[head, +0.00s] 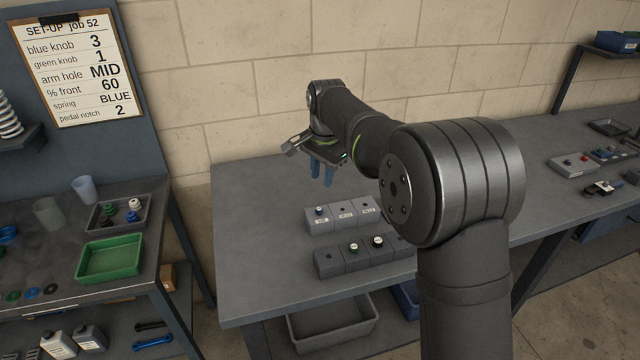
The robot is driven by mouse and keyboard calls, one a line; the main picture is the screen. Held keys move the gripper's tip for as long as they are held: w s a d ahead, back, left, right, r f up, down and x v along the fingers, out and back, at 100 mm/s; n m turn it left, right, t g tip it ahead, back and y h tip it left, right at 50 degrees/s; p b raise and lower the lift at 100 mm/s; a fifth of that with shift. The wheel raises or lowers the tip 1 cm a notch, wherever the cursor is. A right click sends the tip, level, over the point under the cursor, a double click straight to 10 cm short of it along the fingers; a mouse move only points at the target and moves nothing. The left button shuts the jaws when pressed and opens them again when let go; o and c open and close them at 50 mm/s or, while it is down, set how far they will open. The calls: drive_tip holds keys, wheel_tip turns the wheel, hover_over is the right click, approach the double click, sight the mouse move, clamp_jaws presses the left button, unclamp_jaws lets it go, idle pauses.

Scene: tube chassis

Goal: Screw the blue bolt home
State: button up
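A small dark blue bolt head (320,210) shows on top of the left grey block (320,225) in the rear row on the bench. It is too small to tell how far it stands out of the block. My gripper (322,180) points down with its two blue fingers apart, above and behind the rear row. It is clear of the bolt, and nothing shows between the fingers.
A front row of grey blocks (328,264) carries a black-and-white part (353,247) and a white-topped part (378,242); my arm hides its right end. The bench (250,220) is clear on the left. A job sheet (75,75) hangs at the left.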

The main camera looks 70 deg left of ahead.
sight(319, 209)
drive_tip(key=f+m, duration=0.1)
drive_tip(key=a+f+m, duration=0.1)
drive_tip(key=f+m, duration=0.1)
drive_tip(key=a+f+m+h, duration=0.1)
drive_tip(key=m, duration=0.1)
drive_tip(key=shift+a+f, duration=0.15)
drive_tip(key=shift+f, duration=0.05)
drive_tip(key=shift+a+f+m+h, duration=0.2)
drive_tip(key=shift+f+m+h, duration=0.1)
drive_tip(key=shift+f+m, duration=0.4)
drive_tip(key=shift+f, duration=3.25)
drive_tip(key=n, duration=0.6)
drive_tip(key=n, duration=0.6)
drive_tip(key=n, duration=1.2)
clamp_jaws()
